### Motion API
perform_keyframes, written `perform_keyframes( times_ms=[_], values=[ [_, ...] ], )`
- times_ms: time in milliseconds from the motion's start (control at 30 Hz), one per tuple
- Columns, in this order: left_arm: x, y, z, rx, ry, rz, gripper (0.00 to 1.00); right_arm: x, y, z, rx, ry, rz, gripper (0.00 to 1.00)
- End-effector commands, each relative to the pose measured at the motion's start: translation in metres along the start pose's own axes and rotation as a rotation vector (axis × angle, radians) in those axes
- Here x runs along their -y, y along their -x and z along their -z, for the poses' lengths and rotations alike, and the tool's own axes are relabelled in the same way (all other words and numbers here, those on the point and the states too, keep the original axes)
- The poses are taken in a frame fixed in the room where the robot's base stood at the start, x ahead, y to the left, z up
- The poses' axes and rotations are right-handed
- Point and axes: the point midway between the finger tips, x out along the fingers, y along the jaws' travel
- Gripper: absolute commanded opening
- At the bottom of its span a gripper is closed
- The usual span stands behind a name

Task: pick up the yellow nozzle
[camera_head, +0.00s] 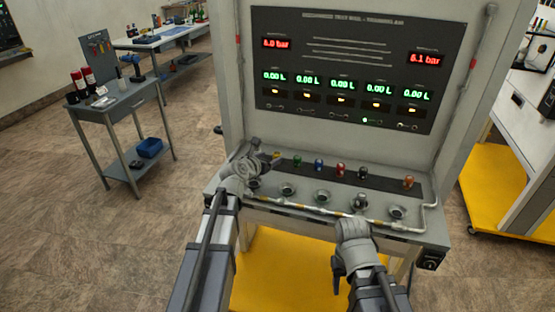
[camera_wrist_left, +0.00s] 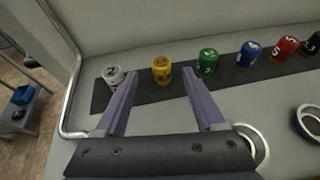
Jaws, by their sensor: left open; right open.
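The yellow nozzle (camera_wrist_left: 162,69) stands upright on a dark strip at the back of the bench, second from the left in the left wrist view. In the head view it shows as a small yellow piece (camera_head: 276,154) just right of my left gripper (camera_head: 258,160). In the left wrist view my left gripper (camera_wrist_left: 160,77) is open and empty, with the yellow nozzle ahead between its two fingertips. I cannot tell whether the fingers reach around it. My right gripper (camera_head: 345,268) is open in front of the bench's front edge, away from the nozzles.
A grey nozzle (camera_wrist_left: 113,76) stands close left of the yellow one, near the left fingertip. A green nozzle (camera_wrist_left: 207,62) stands to the right, then blue (camera_wrist_left: 249,54) and red (camera_wrist_left: 285,48) ones. Round sockets (camera_head: 322,196) line the bench front. A panel (camera_head: 345,65) rises behind.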

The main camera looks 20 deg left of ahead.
Motion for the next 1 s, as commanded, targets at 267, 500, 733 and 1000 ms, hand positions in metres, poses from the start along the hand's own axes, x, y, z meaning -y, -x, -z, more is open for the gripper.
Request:
perform_keyframes(
  times_ms=[267,500,733,1000],
  values=[
    [0.000,-0.019,0.002,0.000,0.000,0.000,0.71,0.001,-0.009,0.001,0.000,0.000,0.000,0.50],
    [0.001,-0.040,0.012,0.000,0.000,0.001,0.71,0.003,-0.027,0.002,0.000,0.000,0.000,0.50],
    [0.001,-0.070,0.014,0.001,-0.001,0.000,0.71,0.004,-0.040,0.002,0.000,0.000,0.000,0.50],
    [0.002,-0.069,0.013,0.001,0.000,0.000,0.68,0.004,-0.038,0.002,0.000,0.000,0.000,0.50]
  ],
)
